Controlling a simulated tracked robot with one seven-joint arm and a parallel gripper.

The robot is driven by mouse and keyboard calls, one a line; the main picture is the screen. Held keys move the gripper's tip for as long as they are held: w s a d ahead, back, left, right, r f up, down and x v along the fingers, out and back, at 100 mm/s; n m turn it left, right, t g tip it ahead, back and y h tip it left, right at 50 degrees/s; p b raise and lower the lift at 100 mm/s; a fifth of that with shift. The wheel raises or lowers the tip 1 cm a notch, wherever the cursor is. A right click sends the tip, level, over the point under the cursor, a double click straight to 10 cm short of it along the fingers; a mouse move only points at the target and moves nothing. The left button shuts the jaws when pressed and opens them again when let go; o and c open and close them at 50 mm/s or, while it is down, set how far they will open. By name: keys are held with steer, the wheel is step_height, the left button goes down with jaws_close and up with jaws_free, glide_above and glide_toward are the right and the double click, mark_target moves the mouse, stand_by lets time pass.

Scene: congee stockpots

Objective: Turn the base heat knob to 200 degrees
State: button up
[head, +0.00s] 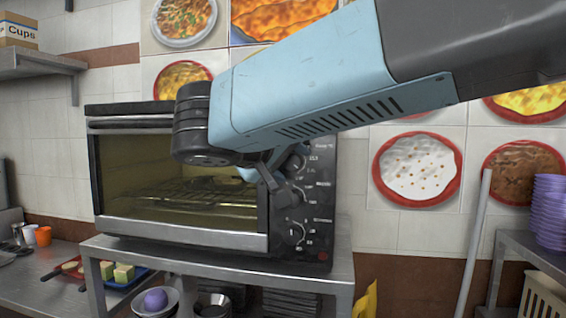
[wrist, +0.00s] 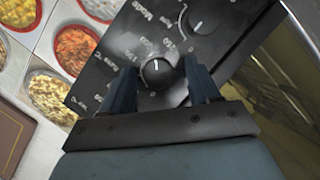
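The toaster oven (head: 180,237) stands on a metal shelf in the head view. Its right-hand panel carries three dark knobs: upper (head: 296,161), middle (head: 297,195) and lower (head: 298,233). My gripper (head: 272,176) is in front of the upper part of this panel. In the wrist view, one round knob (wrist: 156,71) with a pale pointer mark shows between the two fingers of my gripper (wrist: 158,72), which are apart. Whether they touch it I cannot tell. A second knob (wrist: 200,20) lies beyond the right finger. Most printed labels are too blurred to read.
The metal shelf (head: 215,255) holds the oven, with bowls and a purple ball below it. A pale pole (head: 474,240) and stacked purple bowls (head: 549,212) are at right. Food pictures cover the wall.

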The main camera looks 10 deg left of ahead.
steer(key=shift+s+a+r, duration=0.1)
steer(key=shift+s+r, duration=0.05)
steer(key=shift+s, duration=0.05)
steer(key=v, duration=1.3)
steer(key=shift+s+a, duration=0.1)
step_height(320, 180, down, 11)
steer(key=d+n+t, duration=0.3)
steer(key=n+t, duration=0.5)
steer(key=n, duration=1.8)
steer(key=shift+y, duration=0.6)
steer(key=x, duration=0.9)
steer(key=r+x, duration=0.1)
steer(key=x, duration=0.3)
